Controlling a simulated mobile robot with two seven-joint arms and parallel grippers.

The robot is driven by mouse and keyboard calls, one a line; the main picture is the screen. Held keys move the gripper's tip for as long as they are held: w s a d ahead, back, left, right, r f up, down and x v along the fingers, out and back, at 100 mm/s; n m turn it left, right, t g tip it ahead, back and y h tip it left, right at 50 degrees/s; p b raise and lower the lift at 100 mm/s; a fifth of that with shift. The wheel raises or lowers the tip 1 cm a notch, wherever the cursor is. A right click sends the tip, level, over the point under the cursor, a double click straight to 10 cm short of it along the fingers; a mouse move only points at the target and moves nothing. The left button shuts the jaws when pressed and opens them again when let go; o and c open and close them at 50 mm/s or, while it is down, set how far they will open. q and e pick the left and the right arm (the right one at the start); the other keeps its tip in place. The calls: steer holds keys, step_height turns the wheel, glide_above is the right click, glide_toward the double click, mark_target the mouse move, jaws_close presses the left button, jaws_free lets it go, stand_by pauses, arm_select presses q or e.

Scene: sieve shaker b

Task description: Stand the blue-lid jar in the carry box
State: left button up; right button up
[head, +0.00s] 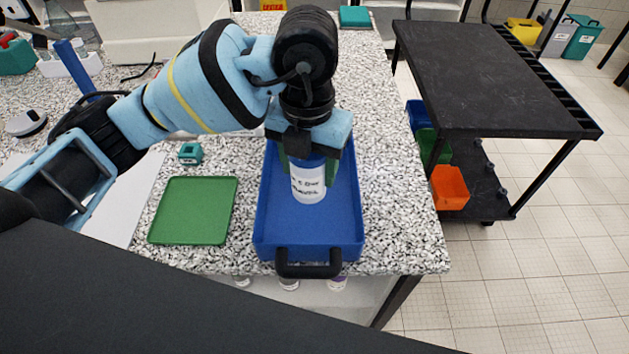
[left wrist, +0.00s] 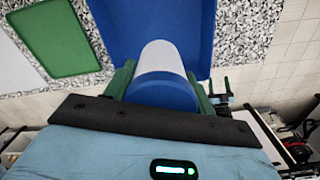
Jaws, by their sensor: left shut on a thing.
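The blue-lid jar (head: 308,182) is white with a printed label and stands upright in the head view, over the blue carry box (head: 340,236). My left gripper (head: 309,157) comes from above and is shut on the jar near its lid. In the left wrist view the blue lid (left wrist: 162,90) sits between the green fingers, with the white body beyond it. I cannot tell whether the jar's base touches the box floor. No other thing shows inside the box.
A green tray (head: 194,211) lies on the speckled counter left of the box. A small teal item (head: 190,153) sits behind that tray. The box has a black handle (head: 308,270) at its front. A black cart (head: 490,80) stands to the right, beyond a floor gap.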

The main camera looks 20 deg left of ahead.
arm_select(q)
steer(key=shift+s+f, duration=0.15)
steer(key=shift+f, duration=0.25)
glide_above(309, 223)
steer(key=shift+f, duration=4.6)
steer(key=shift+f, duration=0.1)
steer(key=o, duration=1)
step_height(309, 223, up, 12)
steer(key=shift+r, duration=0.1)
steer(key=shift+d, duration=0.1)
